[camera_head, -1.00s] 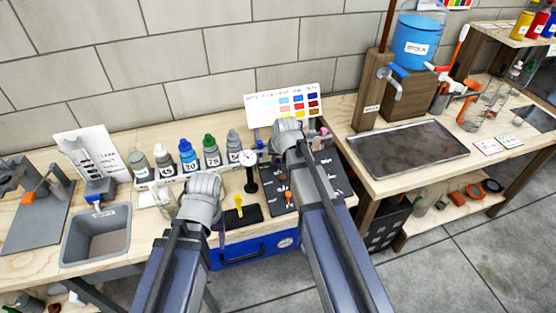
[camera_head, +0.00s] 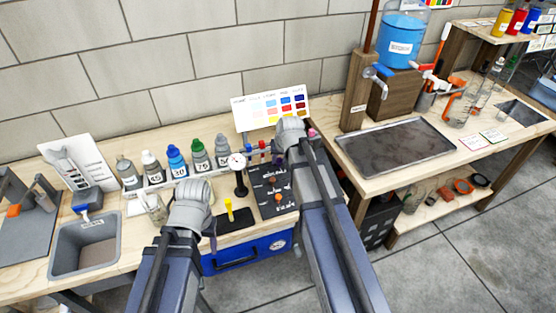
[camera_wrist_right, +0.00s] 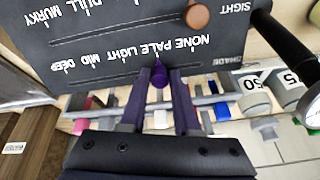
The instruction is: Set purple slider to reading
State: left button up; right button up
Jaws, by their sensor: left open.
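The purple slider (camera_wrist_right: 158,76) sits in the SHADE slot of the dark control board (camera_wrist_right: 60,45), near the PALE mark in the right wrist view, where the lettering is upside down. My right gripper (camera_wrist_right: 159,90) is open, with one finger on each side of the purple knob and small gaps seeming to show. Contact is hard to judge. The board also shows in the head view (camera_head: 262,207), where my right arm hides part of it and the purple knob.
A brown knob (camera_wrist_right: 197,15) sits in the neighbouring slot. A gauge on a stand (camera_head: 238,165), a yellow switch (camera_head: 229,208) and several numbered bottles (camera_head: 177,162) stand left of the board. A colour chart (camera_head: 272,105) stands behind. A metal tray (camera_head: 395,145) lies right.

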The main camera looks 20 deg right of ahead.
jog(key=o, duration=0.3)
jog(key=shift+r, duration=0.1)
jog(key=p+v, duration=0.7)
jog(key=shift+s+r, duration=0.2)
jog(key=shift+r, duration=0.1)
dwell(0.3)
jog(key=s+a+n+g, duration=0.1)
jog(key=s+a+n, duration=0.1)
jog(key=s+a, duration=0.4)
jog(key=s+a+f+n+g+h, duration=0.1)
jog(key=s+a+n+g, duration=0.1)
jog(key=s+a, duration=0.3)
jog(key=s+a+n+g, duration=0.2)
jog(key=s+a, duration=0.4)
jog(key=s, duration=0.3)
jog(key=shift+s+a+f, duration=0.3)
jog(key=shift+s, duration=0.05)
